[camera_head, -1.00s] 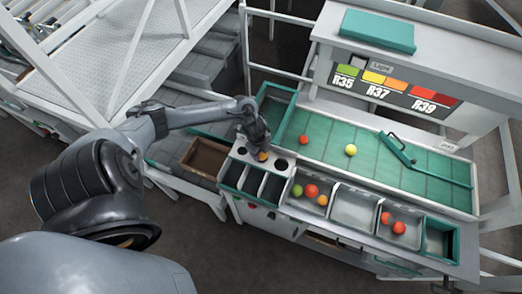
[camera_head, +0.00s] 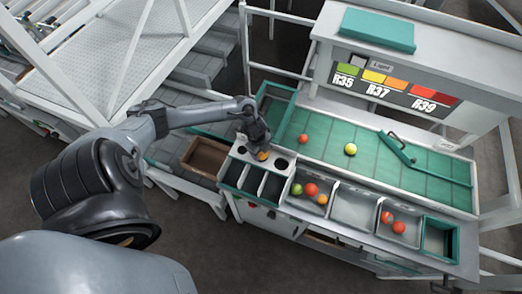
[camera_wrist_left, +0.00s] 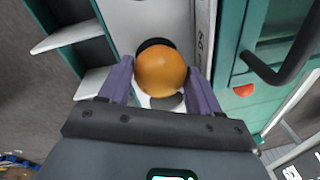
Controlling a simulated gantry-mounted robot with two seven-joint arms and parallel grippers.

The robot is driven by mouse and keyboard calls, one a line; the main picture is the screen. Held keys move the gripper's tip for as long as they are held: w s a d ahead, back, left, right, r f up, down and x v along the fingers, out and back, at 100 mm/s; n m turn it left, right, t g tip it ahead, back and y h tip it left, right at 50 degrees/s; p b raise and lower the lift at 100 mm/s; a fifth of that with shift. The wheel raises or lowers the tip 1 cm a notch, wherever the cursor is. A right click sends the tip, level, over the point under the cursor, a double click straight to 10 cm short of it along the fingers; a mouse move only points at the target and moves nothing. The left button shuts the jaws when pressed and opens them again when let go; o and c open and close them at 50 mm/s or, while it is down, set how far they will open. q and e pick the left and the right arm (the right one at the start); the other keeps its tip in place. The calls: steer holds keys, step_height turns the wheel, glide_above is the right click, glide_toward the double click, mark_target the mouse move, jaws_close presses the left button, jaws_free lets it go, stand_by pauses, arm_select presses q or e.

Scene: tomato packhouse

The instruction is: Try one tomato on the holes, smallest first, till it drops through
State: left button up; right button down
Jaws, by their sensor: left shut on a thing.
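My left gripper (camera_head: 262,152) is shut on an orange tomato (camera_wrist_left: 161,72), holding it over the pale hole plate (camera_head: 250,157). In the left wrist view the tomato sits between the two fingers, and a dark hole (camera_wrist_left: 154,43) is partly hidden behind it. A darker patch shows at the tomato's near side; I cannot tell if it is a hole. In the head view, dark holes show on the left (camera_head: 242,150) and right (camera_head: 281,164) of the gripper. I cannot tell whether the tomato touches the plate. My right gripper is not in view.
Open compartments (camera_head: 253,177) lie in front of the plate. Grey trays (camera_head: 353,210) to the right hold several tomatoes, the middle one empty. A red tomato (camera_head: 304,139) and a yellow one (camera_head: 350,149) lie on the green belt (camera_head: 325,150). A brown bin (camera_head: 204,158) stands left.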

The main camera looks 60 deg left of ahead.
arm_select(q)
steer(key=o, duration=0.8)
stand_by(0.8)
stand_by(0.5)
step_height(320, 180, up, 3)
steer(key=p, duration=0.3)
steer(key=shift+w+a, duration=0.1)
step_height(320, 180, up, 2)
steer(key=shift+r+p, duration=0.2)
steer(key=shift+p, duration=1.05)
steer(key=shift+r+p, duration=0.5)
steer(key=shift+r, duration=0.35)
